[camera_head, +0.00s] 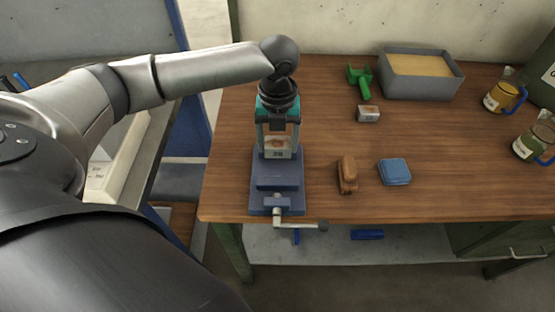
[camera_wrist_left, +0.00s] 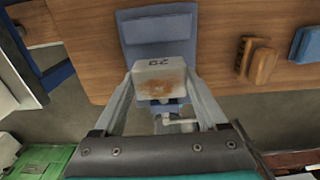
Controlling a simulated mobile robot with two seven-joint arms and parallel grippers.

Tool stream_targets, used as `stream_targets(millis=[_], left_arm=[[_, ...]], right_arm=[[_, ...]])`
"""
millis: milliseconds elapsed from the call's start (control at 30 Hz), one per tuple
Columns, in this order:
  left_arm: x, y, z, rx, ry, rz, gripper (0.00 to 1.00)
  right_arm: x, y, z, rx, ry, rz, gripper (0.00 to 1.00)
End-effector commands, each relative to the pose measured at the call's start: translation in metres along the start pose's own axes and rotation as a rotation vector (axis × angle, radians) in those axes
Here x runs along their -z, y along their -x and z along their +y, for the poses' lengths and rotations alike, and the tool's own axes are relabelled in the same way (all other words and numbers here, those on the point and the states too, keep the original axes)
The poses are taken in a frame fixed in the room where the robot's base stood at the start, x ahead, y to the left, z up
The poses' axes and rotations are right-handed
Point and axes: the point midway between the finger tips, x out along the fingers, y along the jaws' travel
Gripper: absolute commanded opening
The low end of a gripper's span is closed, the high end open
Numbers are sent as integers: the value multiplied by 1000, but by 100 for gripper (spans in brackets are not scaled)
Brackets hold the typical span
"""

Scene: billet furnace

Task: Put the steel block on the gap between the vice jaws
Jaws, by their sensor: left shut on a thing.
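My left gripper (camera_head: 278,142) points down over the back part of the blue vice (camera_head: 277,183) at the table's front left. It is shut on a grey steel block (camera_head: 278,154) with dark marks on its side. In the left wrist view the steel block (camera_wrist_left: 163,82) sits between the fingers of my left gripper (camera_wrist_left: 164,92), with brown rust on its upper face. The blue vice (camera_wrist_left: 158,30) shows beyond it. The block and fingers hide the gap between the jaws. I cannot tell whether the block touches the vice. My right gripper is not in view.
A smaller rusty block (camera_head: 368,114), a green tool (camera_head: 361,82), a grey sand box (camera_head: 418,92), a brown brush (camera_head: 347,175) and a blue case (camera_head: 394,172) lie to the right. Two mugs stand at far right. The vice handle (camera_head: 301,224) juts past the table's front edge.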

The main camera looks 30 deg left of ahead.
Motion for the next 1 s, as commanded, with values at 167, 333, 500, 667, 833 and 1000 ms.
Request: stream_targets(millis=[167,333,500,667,833,1000], left_arm=[[-1,-19,0,2,1,-2,0],[-1,-29,-1,2,1,-2,0],[0,-54,0,1,1,0,0],[-1,-64,-1,2,1,-3,0],[-1,-63,-1,3,0,-3,0],[0,-68,0,0,0,-1,76]], right_arm=[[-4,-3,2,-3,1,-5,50],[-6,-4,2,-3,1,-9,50],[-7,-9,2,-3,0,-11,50],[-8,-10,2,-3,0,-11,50],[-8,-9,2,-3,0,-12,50],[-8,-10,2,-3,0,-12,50]])
